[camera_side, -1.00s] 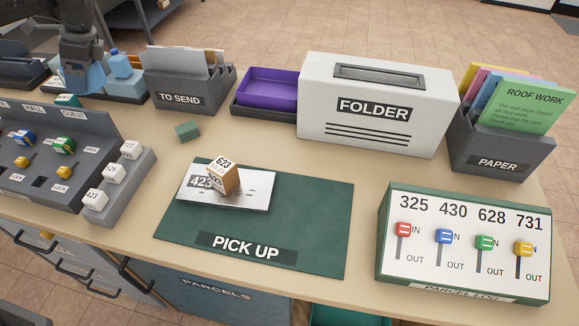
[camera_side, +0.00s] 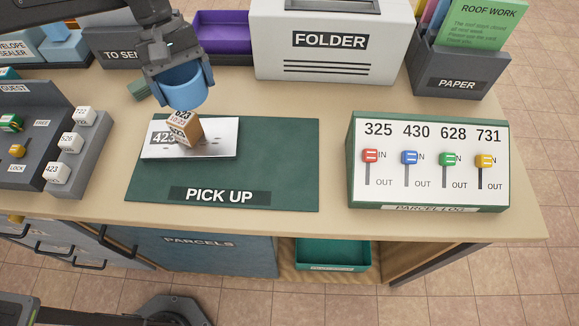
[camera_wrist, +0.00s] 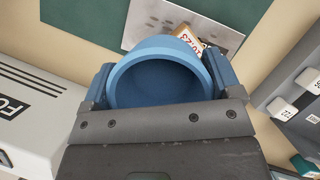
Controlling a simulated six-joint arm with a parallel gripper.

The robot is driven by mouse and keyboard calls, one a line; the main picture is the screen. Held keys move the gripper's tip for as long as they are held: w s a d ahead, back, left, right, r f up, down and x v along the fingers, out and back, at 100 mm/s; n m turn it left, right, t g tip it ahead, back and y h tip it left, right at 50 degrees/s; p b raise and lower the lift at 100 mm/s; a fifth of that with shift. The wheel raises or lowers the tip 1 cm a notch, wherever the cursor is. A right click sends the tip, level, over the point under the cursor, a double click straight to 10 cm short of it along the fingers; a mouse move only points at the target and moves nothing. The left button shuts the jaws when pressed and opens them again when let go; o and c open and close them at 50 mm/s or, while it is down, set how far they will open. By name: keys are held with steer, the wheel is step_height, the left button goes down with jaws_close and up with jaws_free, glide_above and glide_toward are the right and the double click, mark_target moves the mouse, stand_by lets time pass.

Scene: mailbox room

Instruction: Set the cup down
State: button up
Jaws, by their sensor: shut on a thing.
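The blue cup (camera_side: 182,88) is held in my gripper (camera_side: 184,80), which is shut on it with a finger on each side. In the side view the cup is above the back left edge of the green PICK UP mat (camera_side: 290,150). In the wrist view my gripper (camera_wrist: 160,85) grips the cup (camera_wrist: 160,75), and I see into its open mouth, which looks empty. The underside of the cup is hidden in the wrist view.
A small green block (camera_side: 140,90) lies left of the cup. The FOLDER box (camera_side: 330,40) stands behind right. The mat's right half is clear.

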steer(key=s+d+f+n, duration=0.1)
steer(key=s+d+f, duration=0.1)
steer(key=d, duration=0.6)
steer(key=s+d+f+n+t+h, duration=0.1)
steer(key=s+d+f+n, duration=0.1)
steer(key=s+d, duration=0.2)
steer(key=s+d+f+n, duration=0.2)
steer(key=s+d+f, duration=0.1)
steer(key=d, duration=0.8)
steer(key=shift+s+d+t, duration=0.3)
steer(key=shift+s+d, duration=0.05)
steer(key=shift+s, duration=0.05)
steer(key=shift+s+d+f, duration=0.2)
steer(key=shift+d+f, duration=0.05)
steer(key=shift+d, duration=0.1)
steer(key=shift+f, duration=1.9)
steer(key=shift+f, duration=0.15)
steer(key=o, duration=0.7)
steer(key=v, duration=1.2)
steer(key=shift+a, duration=0.2)
